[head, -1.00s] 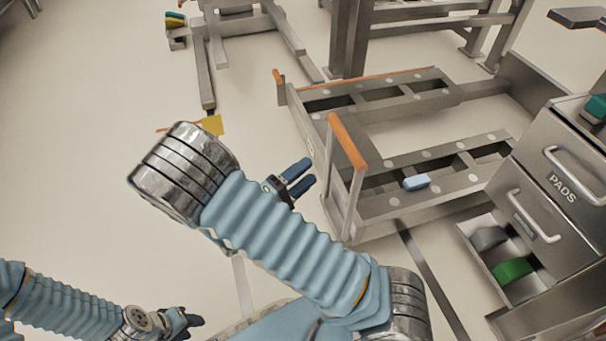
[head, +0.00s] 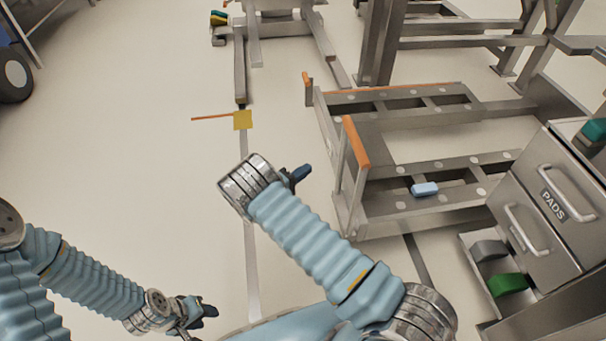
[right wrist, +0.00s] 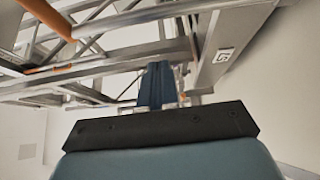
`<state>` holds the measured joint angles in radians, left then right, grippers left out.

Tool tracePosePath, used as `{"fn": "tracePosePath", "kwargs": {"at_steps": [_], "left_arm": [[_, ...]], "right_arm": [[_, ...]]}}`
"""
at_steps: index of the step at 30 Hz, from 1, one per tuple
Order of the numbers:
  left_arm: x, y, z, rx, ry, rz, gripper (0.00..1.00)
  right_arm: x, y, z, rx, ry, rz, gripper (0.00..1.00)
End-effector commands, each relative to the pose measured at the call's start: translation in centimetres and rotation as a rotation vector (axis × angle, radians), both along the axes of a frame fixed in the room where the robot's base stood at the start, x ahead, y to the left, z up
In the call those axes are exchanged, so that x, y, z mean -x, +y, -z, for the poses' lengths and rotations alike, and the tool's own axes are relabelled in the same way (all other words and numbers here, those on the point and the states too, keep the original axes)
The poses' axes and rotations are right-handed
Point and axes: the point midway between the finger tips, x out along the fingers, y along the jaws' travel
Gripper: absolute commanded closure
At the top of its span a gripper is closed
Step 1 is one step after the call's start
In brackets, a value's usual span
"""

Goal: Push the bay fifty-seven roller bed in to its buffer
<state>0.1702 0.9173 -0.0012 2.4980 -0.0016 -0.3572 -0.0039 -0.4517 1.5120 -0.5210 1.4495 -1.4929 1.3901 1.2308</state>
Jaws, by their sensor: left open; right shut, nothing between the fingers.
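A low metal roller bed frame (head: 365,224) stands right of centre in the head view, with pale rollers along its rails and an orange handle bar (head: 355,143) at its near left end. It also shows in the right wrist view (right wrist: 120,50), orange bar at upper left. No bay number is readable on it in the head view. My right gripper (head: 300,174) is shut and empty, left of the handle and apart from it; its fingers show in the right wrist view (right wrist: 157,85). My left gripper (head: 208,311) is open and empty, low over the floor at lower left.
A light blue block (head: 425,189) lies on the frame. A drawer cabinet marked PADS (head: 548,205) stands at right, its lower tray open with a grey and a green pad (head: 507,285). A yellow floor square (head: 243,120) lies left. The floor between is clear.

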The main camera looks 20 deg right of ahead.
Motion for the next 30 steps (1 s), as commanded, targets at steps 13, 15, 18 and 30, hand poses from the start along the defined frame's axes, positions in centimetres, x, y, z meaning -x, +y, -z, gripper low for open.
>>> {"fn": "tracePosePath", "kwargs": {"at_steps": [13,15,18,30], "left_arm": [[0.0,0.0,-0.5,-0.001,-0.001,0.0,0.58],[0.0,0.1,-0.6,-0.001,0.0,-0.001,0.58],[0.0,0.1,-0.6,-0.001,0.0,-0.001,0.58],[0.0,0.1,-0.6,-0.001,-0.001,-0.002,0.58]], "right_arm": [[-0.9,-7.9,-0.1,0.001,0.003,0.002,1.0],[-0.6,-8.5,-0.1,-0.001,0.001,0.002,1.0],[-0.4,-8.9,-0.1,-0.001,0.001,0.001,1.0],[-0.3,-9.1,0.0,0.0,0.0,0.001,1.0]]}}
